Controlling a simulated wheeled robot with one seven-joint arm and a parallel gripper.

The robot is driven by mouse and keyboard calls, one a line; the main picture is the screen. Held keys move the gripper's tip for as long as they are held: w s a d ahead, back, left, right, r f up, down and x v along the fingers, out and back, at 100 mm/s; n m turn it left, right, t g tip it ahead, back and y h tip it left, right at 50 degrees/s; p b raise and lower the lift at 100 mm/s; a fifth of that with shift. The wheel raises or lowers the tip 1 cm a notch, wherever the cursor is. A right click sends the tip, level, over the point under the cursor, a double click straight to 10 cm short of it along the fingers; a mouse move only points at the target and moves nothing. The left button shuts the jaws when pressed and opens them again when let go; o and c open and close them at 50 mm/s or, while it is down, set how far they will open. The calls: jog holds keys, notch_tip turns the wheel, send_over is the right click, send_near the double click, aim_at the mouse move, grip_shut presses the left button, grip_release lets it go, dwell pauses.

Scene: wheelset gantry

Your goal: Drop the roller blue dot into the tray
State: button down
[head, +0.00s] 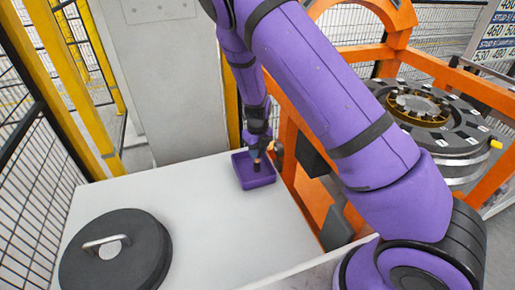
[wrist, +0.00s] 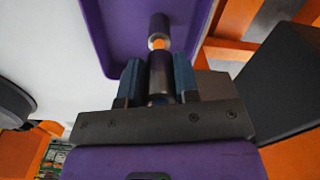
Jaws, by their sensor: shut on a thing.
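The purple tray (head: 262,183) sits on the white table near its right edge; the wrist view shows its wall (wrist: 97,35). My gripper (head: 258,150) points down over the tray. In the wrist view its two blue-grey fingers (wrist: 160,82) are shut on a dark cylindrical roller (wrist: 161,72). An orange-and-pale band and a grey cylindrical part show beyond it, over the tray; I cannot tell whether they belong to the same roller. No blue dot shows. Whether the roller touches the tray floor is unclear.
A black round lid with a pale handle (head: 116,248) lies at the table's front left. The white table (head: 215,225) is clear between lid and tray. An orange frame (head: 304,200) stands right of the table, with a round wheel hub assembly (head: 440,135) beyond. A grey column (head: 165,75) stands behind.

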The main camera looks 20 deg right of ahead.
jog(key=c, duration=0.8)
grip_release()
notch_tip(320, 180, up, 10)
jog(key=shift+r, duration=0.45)
